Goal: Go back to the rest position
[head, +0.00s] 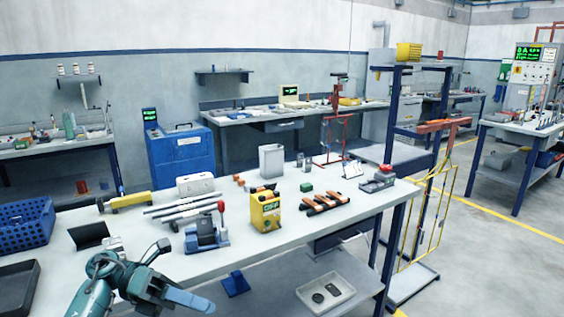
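My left arm comes in at the bottom left, and its gripper (190,301) hangs low in front of the white workbench (300,235). Its pale blue fingers point right and overlap in this view, so I cannot tell whether they are open or shut. I see nothing held in them. My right gripper is not in view. A yellow wire plating rack (429,225) hangs at the blue stand (393,112) on the right.
A blue basket (26,224) and a dark tray (19,287) are at the left. Floor is open at the right.

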